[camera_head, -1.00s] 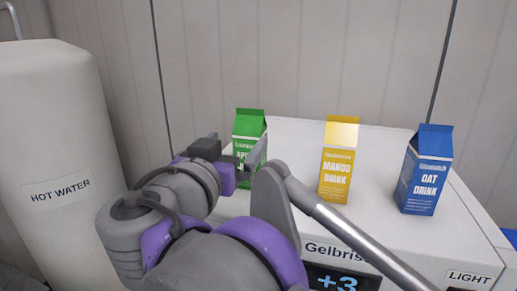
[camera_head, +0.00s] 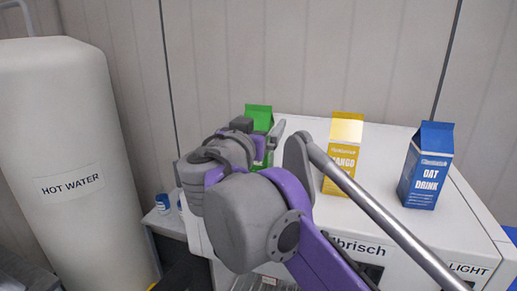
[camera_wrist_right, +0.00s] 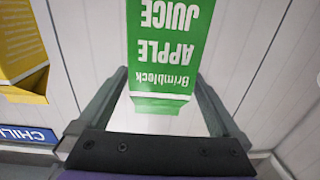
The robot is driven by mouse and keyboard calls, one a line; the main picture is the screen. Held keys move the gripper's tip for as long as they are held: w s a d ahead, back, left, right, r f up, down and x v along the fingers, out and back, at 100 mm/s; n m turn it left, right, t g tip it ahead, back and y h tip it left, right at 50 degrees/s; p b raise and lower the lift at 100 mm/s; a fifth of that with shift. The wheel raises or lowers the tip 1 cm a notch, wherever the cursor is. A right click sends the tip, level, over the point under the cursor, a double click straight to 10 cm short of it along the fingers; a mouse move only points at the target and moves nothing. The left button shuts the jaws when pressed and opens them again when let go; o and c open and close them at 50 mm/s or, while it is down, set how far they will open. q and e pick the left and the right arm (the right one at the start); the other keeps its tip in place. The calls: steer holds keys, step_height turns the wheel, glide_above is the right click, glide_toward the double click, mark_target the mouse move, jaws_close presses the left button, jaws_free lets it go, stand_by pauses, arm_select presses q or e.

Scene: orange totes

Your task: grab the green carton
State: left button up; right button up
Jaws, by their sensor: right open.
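The green carton (camera_head: 260,115) stands on the white machine at the back, left of the yellow carton. My arm hides most of its lower part in the head view. My right gripper (camera_head: 262,137) is at the carton, partly hidden by its own wrist. In the right wrist view, the green apple juice carton (camera_wrist_right: 165,50) appears upside down between the two fingers of the open right gripper (camera_wrist_right: 161,78). A finger lies on each side of it, and I cannot tell whether either touches. My left gripper is not in view.
A yellow mango carton (camera_head: 343,155) and a blue oat drink carton (camera_head: 427,165) stand to the right on the white machine (camera_head: 385,205). A white hot water tank (camera_head: 70,150) stands at left. Small blue-and-white containers (camera_head: 162,203) sit low beside it. A panelled wall closes the back.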

steer(key=shift+s, duration=0.15)
steer(key=shift+c, duration=1.1)
jaws_close()
